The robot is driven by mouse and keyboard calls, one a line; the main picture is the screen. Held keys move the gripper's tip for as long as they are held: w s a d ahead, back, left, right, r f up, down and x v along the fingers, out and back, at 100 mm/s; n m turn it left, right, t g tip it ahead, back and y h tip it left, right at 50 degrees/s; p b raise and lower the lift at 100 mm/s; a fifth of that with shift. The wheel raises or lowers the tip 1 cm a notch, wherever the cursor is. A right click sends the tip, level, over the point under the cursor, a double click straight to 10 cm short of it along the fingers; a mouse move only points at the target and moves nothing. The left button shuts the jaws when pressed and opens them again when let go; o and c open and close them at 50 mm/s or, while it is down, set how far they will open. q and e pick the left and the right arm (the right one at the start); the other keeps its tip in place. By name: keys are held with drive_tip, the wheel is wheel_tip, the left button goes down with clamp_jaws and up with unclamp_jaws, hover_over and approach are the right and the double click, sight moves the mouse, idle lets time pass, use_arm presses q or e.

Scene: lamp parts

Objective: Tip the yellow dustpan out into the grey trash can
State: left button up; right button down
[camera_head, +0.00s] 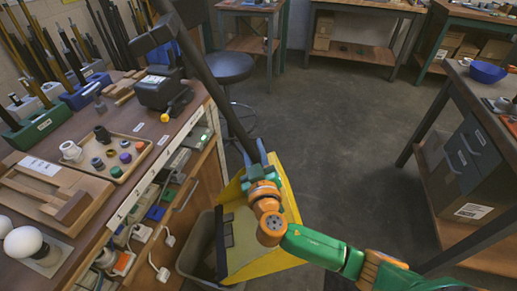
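The yellow dustpan (281,211) hangs at the lower centre, beside the workbench. A long dark handle (217,85) runs up from it to the upper left. My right gripper (252,151), with its green and orange arm coming from the lower right, appears shut around the low end of this handle. The gripper and wrist hide part of the pan. The grey trash can (194,252) stands below and left of the pan, which covers much of it. Dark grey patches show on the pan's left side; I cannot tell what they are. My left gripper is not in view.
The workbench (190,112) on the left holds a tray (113,157) of small parts, white globes and racks of rods. A black stool (230,68) stands behind the handle. Another bench with grey drawers (470,155) is at right. The floor (345,130) between is clear.

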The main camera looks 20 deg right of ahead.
drive_tip(key=w+a+n+b, duration=0.2)
drive_tip(key=a+b, duration=0.4)
drive_tip(key=a, duration=0.9)
drive_tip(key=shift+w+a+r+n, duration=0.2)
drive_tip(key=shift+r+n, duration=0.1)
drive_tip(key=shift+n, duration=0.6)
idle(1.6)
drive_tip(key=shift+a, duration=0.1)
idle(0.9)
